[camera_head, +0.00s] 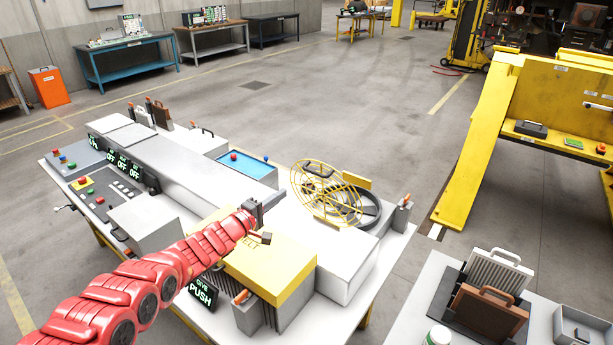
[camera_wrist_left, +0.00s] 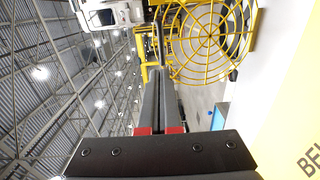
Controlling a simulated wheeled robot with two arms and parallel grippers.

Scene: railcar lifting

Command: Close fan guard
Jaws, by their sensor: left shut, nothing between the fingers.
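The fan guard (camera_head: 325,193) is a yellow round wire grille at the right end of the white bench unit. It stands tilted up, apart from most of the dark fan ring (camera_head: 374,212) beside it. My left gripper (camera_head: 270,201) is left of the guard, above the white housing, shut and empty. In the left wrist view the shut fingers (camera_wrist_left: 160,75) point up the picture, with the guard (camera_wrist_left: 208,42) just right of their tips. I cannot tell whether they touch it. My right gripper is not in view.
A yellow-topped box (camera_head: 262,268) sits in front of my left gripper. A blue tray (camera_head: 247,168) lies behind it. A grey case (camera_head: 495,272) and a brown case (camera_head: 488,315) stand on the right-hand table. A yellow frame (camera_head: 480,130) rises behind that table.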

